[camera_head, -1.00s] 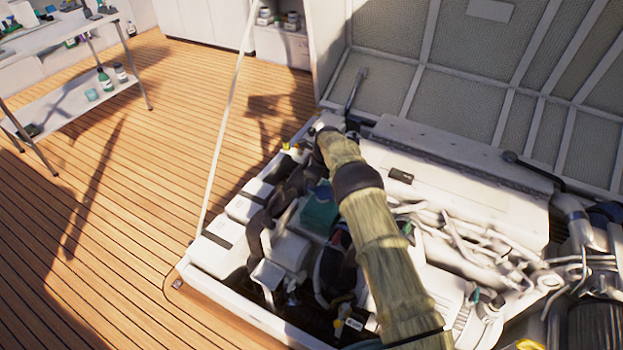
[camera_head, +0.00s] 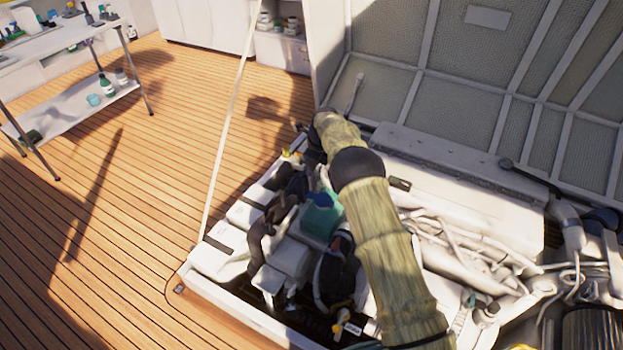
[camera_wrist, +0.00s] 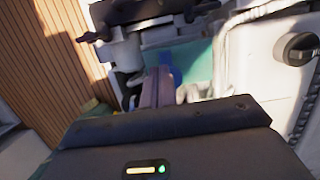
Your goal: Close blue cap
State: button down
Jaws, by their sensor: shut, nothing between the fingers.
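The blue cap (camera_head: 320,200) is on top of a teal container (camera_head: 318,224) in the engine bay, left of my arm. In the wrist view, a narrow strip of the blue cap (camera_wrist: 177,76) shows just right of my fingers, in front of the teal surface (camera_wrist: 192,60). How far the cap is raised cannot be told. My gripper (camera_wrist: 158,74) is shut and empty, with its fingers pointing toward the container and close beside the cap. Whether they touch is unclear. In the head view the fingertips cannot be made out among dark parts.
White boxes (camera_head: 290,257) and dark hoses crowd the bay around the container. A black round knob (camera_wrist: 298,47) is at the right in the wrist view. A thin prop rod (camera_head: 225,135) stands at the left edge. The raised hatch (camera_head: 465,80) is behind. The wooden floor (camera_head: 110,210) is clear.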

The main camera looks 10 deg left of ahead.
jog(key=v, duration=0.4)
jog(key=shift+w+d, duration=0.1)
jog(key=shift+w, duration=0.2)
